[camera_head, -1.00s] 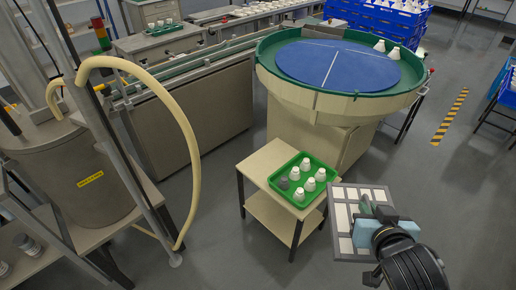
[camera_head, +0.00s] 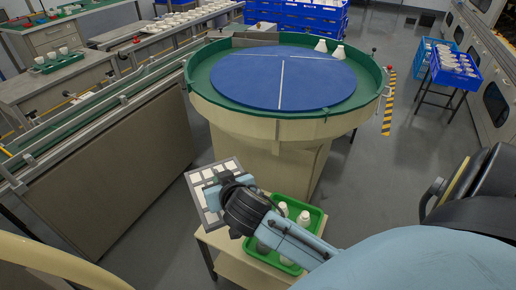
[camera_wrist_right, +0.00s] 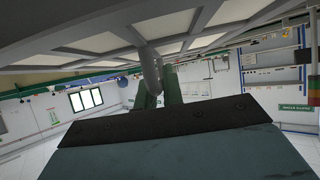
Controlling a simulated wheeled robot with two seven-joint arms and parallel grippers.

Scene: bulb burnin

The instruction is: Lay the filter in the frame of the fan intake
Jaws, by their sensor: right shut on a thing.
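The filter (camera_head: 198,180) is a flat grey-framed panel with a grid of pale cells. In the head view it is tilted, in front of the round blue-topped table and above the small side table. My right gripper (camera_head: 216,188) is shut on it by a small grey grip at its face. In the right wrist view the filter (camera_wrist_right: 75,45) fills the top, with the green gripper fingers (camera_wrist_right: 157,92) below it at the grip. I cannot make out the fan intake or its frame in these views. My left gripper is not in view.
The round table (camera_head: 285,80) has a raised green rim and two white bulbs at its back. Below my right arm, a green tray (camera_head: 318,222) with white bulbs stands on the side table (camera_head: 215,240). A conveyor (camera_head: 60,150) runs at left. Floor at right is open.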

